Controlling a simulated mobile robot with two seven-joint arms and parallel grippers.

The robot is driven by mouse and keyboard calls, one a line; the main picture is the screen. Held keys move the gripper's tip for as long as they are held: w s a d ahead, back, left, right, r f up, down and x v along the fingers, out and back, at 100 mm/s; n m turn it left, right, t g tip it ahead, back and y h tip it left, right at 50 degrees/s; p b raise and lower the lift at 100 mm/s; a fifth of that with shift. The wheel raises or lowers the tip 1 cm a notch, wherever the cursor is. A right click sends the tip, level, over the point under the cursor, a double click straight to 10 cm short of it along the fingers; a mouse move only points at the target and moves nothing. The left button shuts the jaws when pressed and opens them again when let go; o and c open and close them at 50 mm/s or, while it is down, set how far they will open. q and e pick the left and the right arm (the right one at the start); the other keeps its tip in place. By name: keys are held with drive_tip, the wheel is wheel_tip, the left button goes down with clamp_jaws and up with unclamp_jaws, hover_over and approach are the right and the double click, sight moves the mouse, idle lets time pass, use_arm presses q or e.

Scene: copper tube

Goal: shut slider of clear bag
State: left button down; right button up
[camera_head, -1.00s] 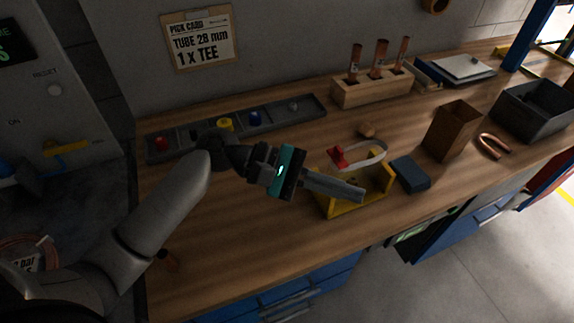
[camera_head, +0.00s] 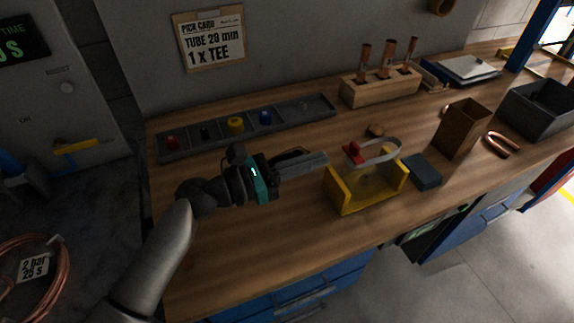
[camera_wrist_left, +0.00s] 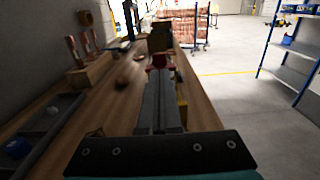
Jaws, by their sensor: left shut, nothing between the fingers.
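The clear bag (camera_head: 384,160) stands in a yellow holder (camera_head: 372,202), with its pale rim showing above it. A red slider (camera_head: 352,153) sits at the left end of the rim. It also shows in the left wrist view (camera_wrist_left: 159,61), just beyond my fingertips. My left gripper (camera_head: 326,160) is shut and empty. Its fingertips are to the left of the red slider, close to it in the picture; I cannot tell whether they touch. The bag's body is mostly hidden by the holder. My right gripper is not in view.
A dark blue block (camera_head: 424,171) lies right of the holder, with a brown open box (camera_head: 461,130) beyond it. A grey parts tray (camera_head: 215,137) and a wooden block with copper tubes (camera_head: 380,90) stand behind. The bench front left is clear.

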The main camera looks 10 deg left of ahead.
sight(353, 149)
use_arm(q)
drive_tip(key=shift+x, duration=2.75)
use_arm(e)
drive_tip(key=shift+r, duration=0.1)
use_arm(q)
drive_tip(key=x, duration=1)
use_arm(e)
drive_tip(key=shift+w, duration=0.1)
use_arm(q)
drive_tip(key=shift+s, duration=0.1)
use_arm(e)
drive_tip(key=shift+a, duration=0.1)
